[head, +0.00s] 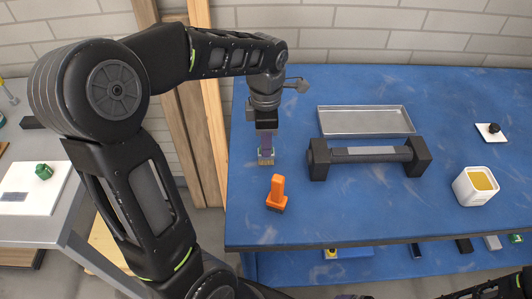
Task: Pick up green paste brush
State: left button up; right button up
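No clearly green brush shows on the blue table. A small green object (43,171) sits on a white board on the grey table at the left; it is too small to tell what it is. A brush with a purple handle and tan end (266,156) is upright on or just above the blue table. My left gripper (266,124) points down right at the top of its handle; the fingers are dark and I cannot tell whether they are closed on it. My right gripper is out of view.
The blue table (330,215) also bears a black dumbbell-shaped part (368,156), a grey metal tray (366,121), a white tub with yellow contents (475,186) and a small black-knobbed item (492,132). A lower shelf holds small items. The table's front middle is clear.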

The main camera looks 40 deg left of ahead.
pick_arm(q)
grip_shut()
dwell(0.4)
notch_tip(320, 180, up, 10)
jog(key=shift+r, duration=0.1)
dwell(0.4)
dwell(0.4)
